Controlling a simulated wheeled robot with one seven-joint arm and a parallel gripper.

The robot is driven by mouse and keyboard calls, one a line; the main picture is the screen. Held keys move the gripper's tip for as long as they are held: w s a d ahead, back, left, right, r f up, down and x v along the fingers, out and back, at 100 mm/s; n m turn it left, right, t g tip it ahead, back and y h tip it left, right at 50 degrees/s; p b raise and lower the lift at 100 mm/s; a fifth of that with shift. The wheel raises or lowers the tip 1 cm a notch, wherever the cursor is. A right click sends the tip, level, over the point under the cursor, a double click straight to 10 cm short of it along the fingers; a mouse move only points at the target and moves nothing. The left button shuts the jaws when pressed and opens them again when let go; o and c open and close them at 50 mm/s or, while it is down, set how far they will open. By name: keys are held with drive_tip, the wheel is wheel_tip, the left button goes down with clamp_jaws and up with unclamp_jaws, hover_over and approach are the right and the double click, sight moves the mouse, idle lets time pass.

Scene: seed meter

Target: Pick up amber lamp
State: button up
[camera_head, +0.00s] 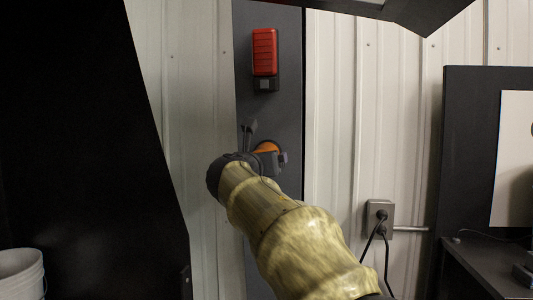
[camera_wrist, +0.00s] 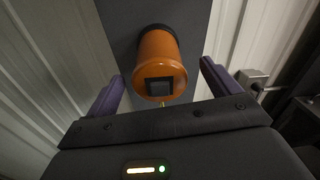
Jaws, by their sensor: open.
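The amber lamp (camera_wrist: 160,57) is an orange cylinder with a dark square on its near end and a dark base against a dark grey post. In the wrist view it sits between and just beyond the fingers of my gripper (camera_wrist: 158,85), which is open with a purple finger on each side. The fingers look apart from the lamp. In the head view only an orange part of the lamp (camera_head: 267,147) shows behind my gripper (camera_head: 266,142); the rest is hidden by my wrist and arm.
A red lamp-like unit (camera_head: 265,52) is mounted higher on the dark post (camera_head: 285,105). A grey outlet box (camera_head: 379,218) with black cables is on the white ribbed wall at right. A dark cabinet (camera_head: 466,160) stands far right, and a white bucket (camera_head: 22,272) at lower left.

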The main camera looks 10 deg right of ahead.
sight(265, 145)
drive_tip(key=shift+w, duration=0.1)
drive_tip(key=p+x, duration=0.1)
drive_tip(key=x, duration=0.4)
drive_tip(key=shift+w+a+p, duration=0.1)
drive_tip(key=shift+w+p, duration=0.05)
drive_tip(key=shift+p, duration=0.25)
idle(0.3)
drive_tip(key=c, duration=1)
drive_tip(key=shift+a, duration=0.1)
drive_tip(key=shift+c, duration=0.9)
drive_tip(key=shift+r, duration=0.15)
